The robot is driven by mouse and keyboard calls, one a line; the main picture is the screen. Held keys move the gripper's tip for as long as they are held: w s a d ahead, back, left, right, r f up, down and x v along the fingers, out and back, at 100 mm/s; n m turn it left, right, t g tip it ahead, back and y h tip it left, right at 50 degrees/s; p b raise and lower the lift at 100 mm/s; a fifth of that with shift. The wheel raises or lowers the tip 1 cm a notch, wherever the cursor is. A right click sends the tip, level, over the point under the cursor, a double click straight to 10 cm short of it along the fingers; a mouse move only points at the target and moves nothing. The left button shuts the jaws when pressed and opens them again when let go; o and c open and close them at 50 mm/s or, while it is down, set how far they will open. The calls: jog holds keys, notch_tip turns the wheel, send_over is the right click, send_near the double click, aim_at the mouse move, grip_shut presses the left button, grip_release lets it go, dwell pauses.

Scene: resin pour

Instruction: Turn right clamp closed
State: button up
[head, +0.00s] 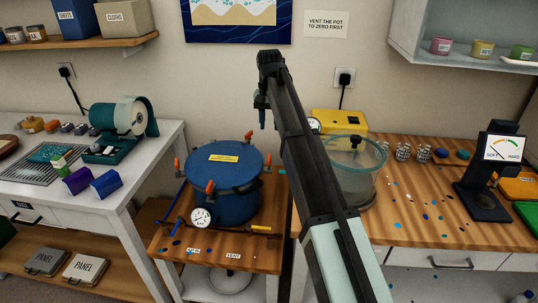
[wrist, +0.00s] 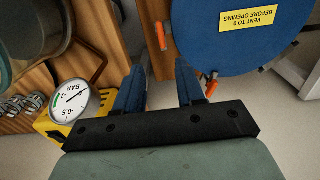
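The blue pressure pot (head: 225,195) stands on a wooden stand with its lid (head: 222,160) on. Several orange-handled clamps sit around its rim. The right clamp (head: 282,172) shows in the head view at the pot's right side, beside my arm; in the wrist view its orange handle (wrist: 161,36) stands just beyond the fingertips, beside the lid edge. Another orange handle (wrist: 212,87) lies right of the fingers. My gripper (head: 262,125) hangs above and behind the pot's right side. In the wrist view its two fingers (wrist: 158,75) are apart with nothing between them.
A yellow pump (head: 338,122) with a gauge (wrist: 68,100) stands behind on the right bench. A clear chamber (head: 355,175) stands right of my arm. A pressure gauge (head: 202,218) sits at the pot's front. Open air surrounds my gripper above the pot.

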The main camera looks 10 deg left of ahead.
aim_at(269, 157)
notch_tip(269, 157, down, 13)
jog(key=shift+a+f, duration=0.1)
jog(key=shift+f, duration=0.05)
dwell(0.4)
jog(key=shift+c, duration=0.3)
grip_shut()
